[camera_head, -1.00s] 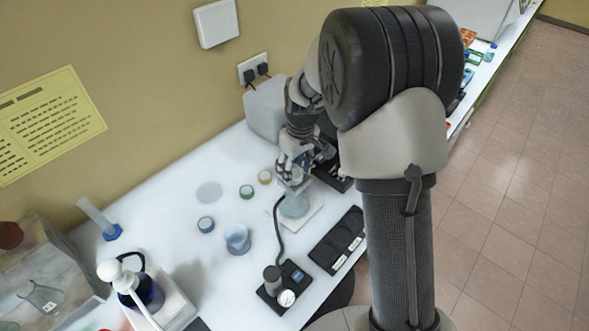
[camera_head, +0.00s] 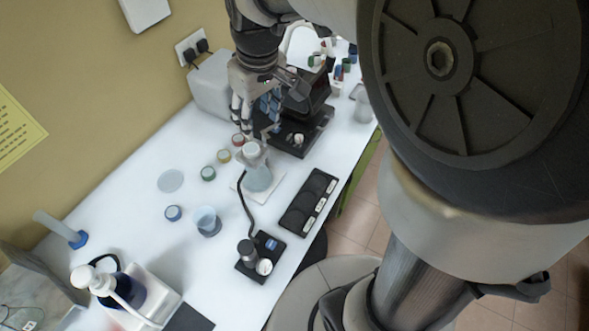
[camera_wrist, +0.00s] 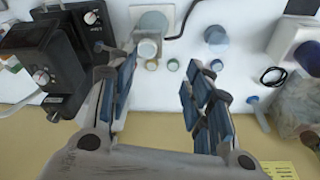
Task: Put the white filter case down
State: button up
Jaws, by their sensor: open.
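A round, white-topped case, which looks like the white filter case (camera_head: 251,151), is at the back edge of a bluish round dish (camera_head: 258,180) on a pale square plate. I cannot tell whether it rests on the plate or overlaps the dish. My gripper (camera_head: 256,122) is just behind and above it, its fingers apart and empty. In the wrist view the case (camera_wrist: 147,48) shows beyond the spread fingertips, nearer the left finger, with no finger visibly closed on it.
Small jars with red (camera_head: 238,139), yellow (camera_head: 223,156), green (camera_head: 208,173) and blue (camera_head: 173,213) colouring stand to the left. A black microscope-like device (camera_head: 306,120) is close on the right.

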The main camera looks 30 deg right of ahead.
jog(key=s+r+m+t, duration=0.2)
jog(key=s+m, duration=0.1)
jog(key=s, duration=1.7)
jog(key=shift+m, duration=0.3)
jog(key=shift+a, duration=0.1)
notch_tip(320, 180, down, 6)
jog(key=b, duration=0.5)
jog(key=shift+r+b, duration=0.2)
jog(key=shift+b, duration=0.2)
